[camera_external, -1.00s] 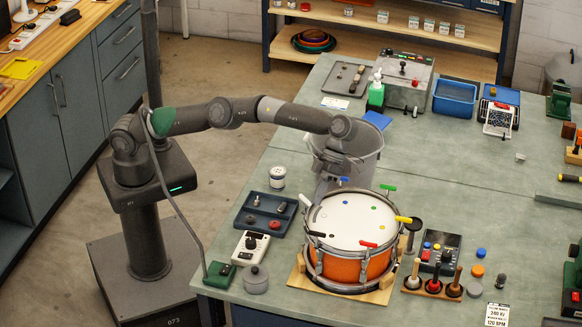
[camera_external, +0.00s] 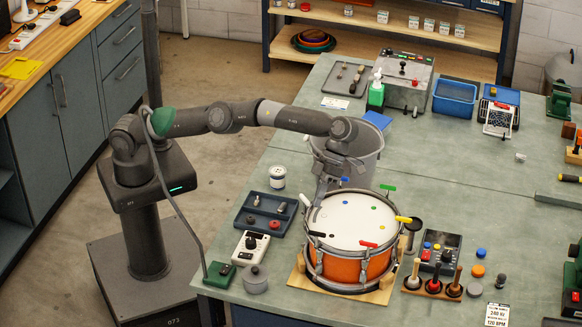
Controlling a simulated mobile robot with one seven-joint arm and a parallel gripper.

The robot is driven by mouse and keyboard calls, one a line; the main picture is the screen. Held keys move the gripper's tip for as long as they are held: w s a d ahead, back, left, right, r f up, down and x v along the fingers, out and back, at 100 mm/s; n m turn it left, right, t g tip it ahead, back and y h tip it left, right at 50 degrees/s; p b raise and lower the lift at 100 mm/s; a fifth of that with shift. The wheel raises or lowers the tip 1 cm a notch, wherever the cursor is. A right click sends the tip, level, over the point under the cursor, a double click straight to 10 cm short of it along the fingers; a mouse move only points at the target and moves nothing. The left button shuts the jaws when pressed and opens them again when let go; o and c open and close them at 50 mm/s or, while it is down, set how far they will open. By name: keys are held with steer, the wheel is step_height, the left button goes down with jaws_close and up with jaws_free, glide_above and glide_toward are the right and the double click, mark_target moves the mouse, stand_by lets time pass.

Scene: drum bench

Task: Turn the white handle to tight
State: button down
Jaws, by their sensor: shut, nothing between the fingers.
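The orange snare drum (camera_external: 340,264) sits on a wooden base on the bench, its white head facing up. Coloured handles stand around its rim. The white handle (camera_external: 305,200) is at the rim's left rear and looks tilted. My gripper (camera_external: 316,205) points down at the left rear rim, just right of the white handle. Its fingers are shut with nothing between them. At this size I cannot tell whether the fingers touch the handle. My gripper hides part of the rim behind it.
Nearby handles are blue (camera_external: 342,180), green (camera_external: 388,187), yellow (camera_external: 403,219), red (camera_external: 368,244) and black (camera_external: 316,234). A grey bucket (camera_external: 365,165) stands close behind the drum. A dark tray (camera_external: 264,213) lies to its left. Mallets in a stand (camera_external: 433,287) are at right.

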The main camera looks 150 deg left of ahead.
steer(key=shift+w+d, duration=0.3)
steer(key=shift+w, duration=0.25)
steer(key=shift+s+a, duration=0.15)
steer(key=shift+s+a, duration=0.15)
steer(key=shift+s, duration=0.15)
steer(key=shift+s+a, duration=0.3)
steer(key=shift+s, duration=0.35)
steer(key=shift+s+a, duration=0.25)
steer(key=shift+s, duration=0.35)
steer(key=shift+s+d, duration=0.15)
steer(key=shift+s, duration=0.9)
steer(key=s+d+n+t+y, duration=0.1)
steer(key=d+n+y, duration=0.2)
steer(key=n+y, duration=0.2)
steer(key=d+n+t+y, duration=0.2)
steer(key=d+n+y, duration=0.1)
steer(key=n, duration=0.9)
steer(key=shift+s+y, duration=0.35)
steer(key=shift+y, duration=0.55)
steer(key=c, duration=2.2)
jaws_free()
steer(key=shift+n, duration=0.3)
